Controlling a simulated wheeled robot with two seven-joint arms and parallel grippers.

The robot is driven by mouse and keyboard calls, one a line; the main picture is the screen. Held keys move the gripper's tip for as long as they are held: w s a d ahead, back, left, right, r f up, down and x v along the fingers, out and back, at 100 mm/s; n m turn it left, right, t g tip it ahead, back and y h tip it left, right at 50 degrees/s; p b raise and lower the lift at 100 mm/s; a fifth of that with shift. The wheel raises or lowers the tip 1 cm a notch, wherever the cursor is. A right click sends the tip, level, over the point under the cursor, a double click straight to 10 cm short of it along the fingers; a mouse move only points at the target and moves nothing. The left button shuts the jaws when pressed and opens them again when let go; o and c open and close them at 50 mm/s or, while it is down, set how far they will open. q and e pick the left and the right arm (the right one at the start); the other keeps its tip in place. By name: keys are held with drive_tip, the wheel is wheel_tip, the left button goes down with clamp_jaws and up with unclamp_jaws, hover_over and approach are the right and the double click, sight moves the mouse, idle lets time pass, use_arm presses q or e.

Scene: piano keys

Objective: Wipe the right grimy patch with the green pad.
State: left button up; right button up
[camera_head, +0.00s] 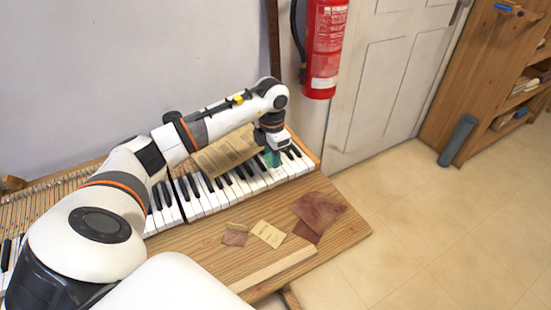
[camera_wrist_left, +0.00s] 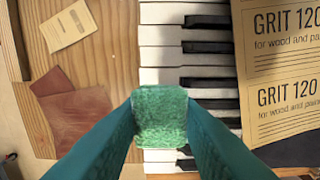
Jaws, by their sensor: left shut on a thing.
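My left gripper (camera_head: 271,156) is over the right end of the piano keys (camera_head: 200,205), pointing down. It is shut on the green pad (camera_wrist_left: 160,115), which sits between the two teal fingers in the left wrist view. The pad is over the white and black keys; I cannot tell whether it touches them. It shows only as a small green bit (camera_head: 272,158) in the head view. I cannot make out a grimy patch on the keys; the pad and gripper hide part of them. My right gripper is not in view.
A sheet of grit 120 sandpaper (camera_head: 226,152) lies over the back of the keys. On the wooden ledge in front lie brown sheets (camera_head: 319,212), a cream card (camera_head: 268,233) and small scraps. A red extinguisher (camera_head: 325,50) hangs behind.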

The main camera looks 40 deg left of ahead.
use_arm(q)
wheel_tip(320, 180, up, 2)
drive_tip(key=shift+s+a+r+p, duration=0.1)
drive_tip(key=shift+p, duration=0.35)
drive_tip(key=shift+r, duration=0.45)
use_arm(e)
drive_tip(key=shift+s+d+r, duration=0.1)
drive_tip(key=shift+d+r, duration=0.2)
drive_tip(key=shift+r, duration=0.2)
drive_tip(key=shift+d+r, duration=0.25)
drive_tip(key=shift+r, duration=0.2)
use_arm(q)
drive_tip(key=shift+p, duration=0.3)
